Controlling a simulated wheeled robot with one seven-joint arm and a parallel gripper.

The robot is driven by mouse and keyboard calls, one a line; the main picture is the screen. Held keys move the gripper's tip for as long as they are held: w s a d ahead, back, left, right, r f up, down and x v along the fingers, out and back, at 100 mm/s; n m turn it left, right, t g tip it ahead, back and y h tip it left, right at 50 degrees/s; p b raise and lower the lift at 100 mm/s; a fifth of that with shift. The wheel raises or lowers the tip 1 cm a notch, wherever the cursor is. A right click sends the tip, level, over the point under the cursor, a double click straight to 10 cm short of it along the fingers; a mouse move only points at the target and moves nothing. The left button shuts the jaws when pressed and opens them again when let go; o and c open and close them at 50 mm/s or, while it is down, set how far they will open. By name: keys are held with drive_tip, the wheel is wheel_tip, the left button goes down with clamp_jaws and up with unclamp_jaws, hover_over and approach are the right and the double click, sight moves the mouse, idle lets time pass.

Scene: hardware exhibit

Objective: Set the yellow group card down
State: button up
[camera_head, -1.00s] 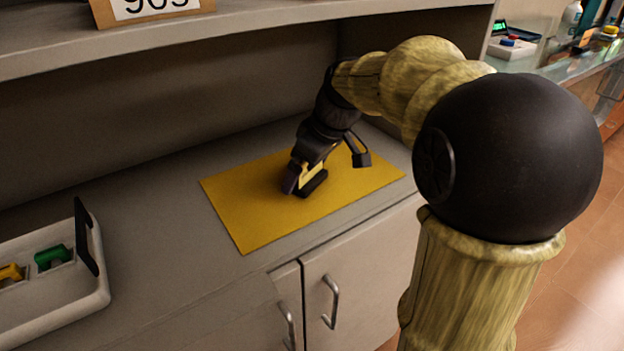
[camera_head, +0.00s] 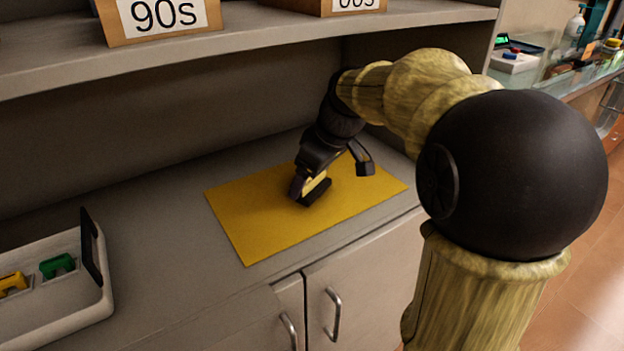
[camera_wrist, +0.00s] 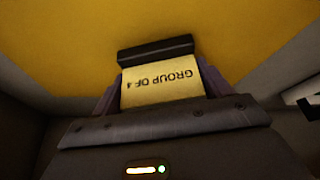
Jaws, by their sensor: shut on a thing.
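The yellow group card (camera_wrist: 162,88) is held in my gripper. In the wrist view its printed face reads "GROUP OF 4", upside down, with a dark bar along its far edge. In the head view only a pale yellow strip of the card (camera_head: 314,184) shows between the dark fingers. My gripper (camera_head: 311,188) is shut on the card, low over the middle of the yellow mat (camera_head: 250,225). I cannot tell whether the card's dark edge touches the mat.
A white tray (camera_head: 60,318) with a green piece (camera_head: 57,265) and a yellow piece (camera_head: 12,284) stands at the left. A shelf (camera_head: 250,38) with a "90s" box (camera_head: 160,18) overhangs the counter. Bare counter (camera_head: 165,235) lies between tray and mat.

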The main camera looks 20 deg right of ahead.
wheel_tip(320, 180, up, 3)
drive_tip(key=shift+f+p, duration=0.1)
drive_tip(key=shift+p, duration=0.4)
drive_tip(key=s+d, duration=1.1)
drive_tip(key=s, duration=0.2)
drive_tip(key=shift+s+d+f+p, duration=0.15)
drive_tip(key=shift+s+d+p, duration=0.2)
drive_tip(key=shift+d+p, duration=0.05)
